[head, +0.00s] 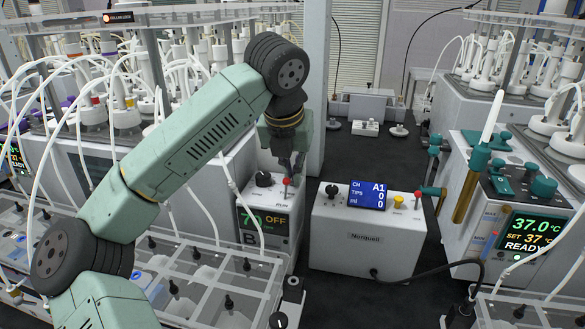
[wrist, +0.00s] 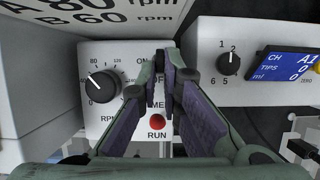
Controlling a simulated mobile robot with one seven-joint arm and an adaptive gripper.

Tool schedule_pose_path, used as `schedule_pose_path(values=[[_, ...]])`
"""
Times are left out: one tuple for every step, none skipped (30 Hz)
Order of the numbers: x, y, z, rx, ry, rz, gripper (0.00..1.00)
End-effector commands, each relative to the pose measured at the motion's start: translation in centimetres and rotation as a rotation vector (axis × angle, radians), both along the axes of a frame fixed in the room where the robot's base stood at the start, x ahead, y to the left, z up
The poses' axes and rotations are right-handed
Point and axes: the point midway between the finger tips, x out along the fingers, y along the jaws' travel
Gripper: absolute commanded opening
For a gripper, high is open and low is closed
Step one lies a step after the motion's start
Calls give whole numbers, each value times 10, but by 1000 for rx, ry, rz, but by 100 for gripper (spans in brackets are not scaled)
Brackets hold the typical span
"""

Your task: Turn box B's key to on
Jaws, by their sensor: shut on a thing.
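Box B (head: 246,213) is a light box with a dark display reading 70 and OFF in orange, and the letter B below. In the wrist view its top panel (wrist: 93,132) carries a black RPM knob (wrist: 103,87), a red RUN lamp or button (wrist: 157,121) and partly covered ON and OFF lettering. My gripper (wrist: 160,68) points down at the panel, its fingertips closed together at the key's place beside this lettering. The fingers hide the key, so its angle does not show. In the head view my gripper (head: 292,160) is over box B's top.
The Norquell box (head: 365,235) stands close on the right, with its own dial (wrist: 229,64) and a blue display. A sign (wrist: 90,20) with rpm values overhangs the panel's far side. Clear racks (head: 205,285) lie in front.

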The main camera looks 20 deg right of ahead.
Motion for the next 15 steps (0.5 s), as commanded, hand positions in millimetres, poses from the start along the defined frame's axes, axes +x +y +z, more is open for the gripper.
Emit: schedule_pose_path(values=[[0,0,0,0,0,0,0],[0,0,0,0,0,0,0],[0,0,0,0,0,-1,0],[0,0,0,0,0,-2,0],[0,0,0,0,0,-4,0],[0,0,0,0,0,-9,0],[0,1,0,0,0,-13,0],[0,1,0,0,0,-19,0],[1,1,0,0,0,-30,0],[1,1,0,0,0,-41,0],[1,1,-1,-1,1,-52,0],[1,1,-1,-1,1,-71,0],[2,2,-1,-2,0,-85,0],[2,2,-1,-1,0,-103,0],[2,3,-1,-1,1,-128,0]])
